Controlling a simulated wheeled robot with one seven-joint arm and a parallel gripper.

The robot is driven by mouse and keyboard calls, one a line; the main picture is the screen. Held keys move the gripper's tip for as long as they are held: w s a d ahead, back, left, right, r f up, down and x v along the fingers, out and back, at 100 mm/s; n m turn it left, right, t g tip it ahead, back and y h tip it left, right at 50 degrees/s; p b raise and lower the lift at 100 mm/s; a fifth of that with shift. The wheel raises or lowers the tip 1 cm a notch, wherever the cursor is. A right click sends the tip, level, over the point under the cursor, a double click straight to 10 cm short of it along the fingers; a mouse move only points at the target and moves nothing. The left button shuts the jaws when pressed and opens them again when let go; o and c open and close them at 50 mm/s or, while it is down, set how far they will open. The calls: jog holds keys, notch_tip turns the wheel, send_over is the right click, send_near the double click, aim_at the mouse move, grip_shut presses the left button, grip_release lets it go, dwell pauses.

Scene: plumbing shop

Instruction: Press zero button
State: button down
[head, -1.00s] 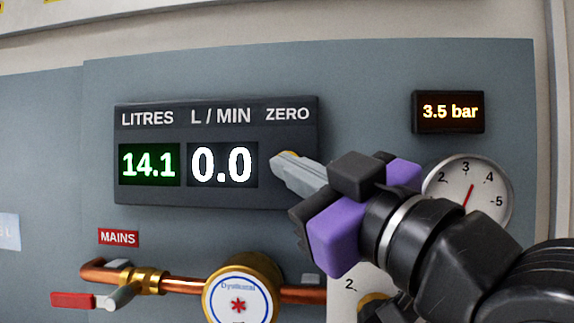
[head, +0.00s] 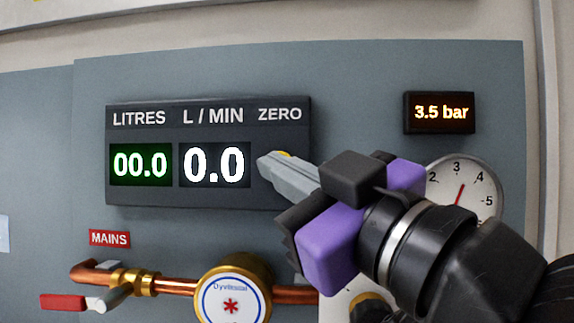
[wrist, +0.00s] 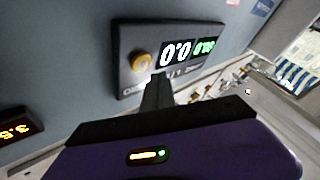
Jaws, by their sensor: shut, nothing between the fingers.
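The dark meter panel (head: 208,197) is on the grey wall board, with LITRES, L / MIN and ZERO labels. The litres display (head: 140,164) reads 00.0 in green and the flow display (head: 215,165) reads 0.0. My gripper (head: 265,167) is shut and empty, its tips in front of the panel under the ZERO label. The round yellow zero button (wrist: 140,62) shows in the wrist view just beyond my gripper tips (wrist: 156,82). In the head view the fingers hide most of it; only a yellow sliver shows. I cannot tell whether the tips touch it.
A 3.5 bar display (head: 439,113) and a pressure gauge (head: 463,189) are to the right, the gauge partly behind my arm. Below are a copper pipe (head: 180,286), a red-handled valve (head: 65,302) and a round brass meter (head: 233,292).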

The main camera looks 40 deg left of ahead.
jog(key=shift+s+d, duration=0.6)
jog(key=shift+s, duration=0.35)
jog(key=shift+s+d, duration=0.55)
jog(key=shift+s, duration=0.35)
jog(key=d+r+t+y, duration=0.2)
jog(key=d+r, duration=0.1)
jog(key=r, duration=0.1)
jog(key=w+d+f+m+t, duration=0.5)
jog(key=d+m+t, duration=0.2)
jog(key=d, duration=0.1)
jog(key=w+d+f+m+t+h, duration=0.1)
jog(key=d+f+m+t+h, duration=0.45)
jog(key=f, duration=0.55)
jog(key=w+d+f+m+t+h, duration=0.2)
jog(key=d+f+m+t+h, duration=0.1)
jog(key=d+f+m+h, duration=0.55)
jog(key=s+d+f+g+h, duration=0.1)
jog(key=s+d+f+h, duration=0.3)
jog(key=f, duration=0.5)
jog(key=s+d+f+g+h, duration=0.1)
jog(key=s+d+f+h, duration=0.1)
jog(key=s+d+f, duration=0.55)
jog(key=s+d+f+g+h, duration=0.2)
jog(key=s+f+g, duration=0.4)
jog(key=s+f, duration=0.9)
jog(key=shift+s+d+n+h, duration=0.3)
jog(key=shift+s+d, duration=0.5)
jog(key=shift+s, duration=0.2)
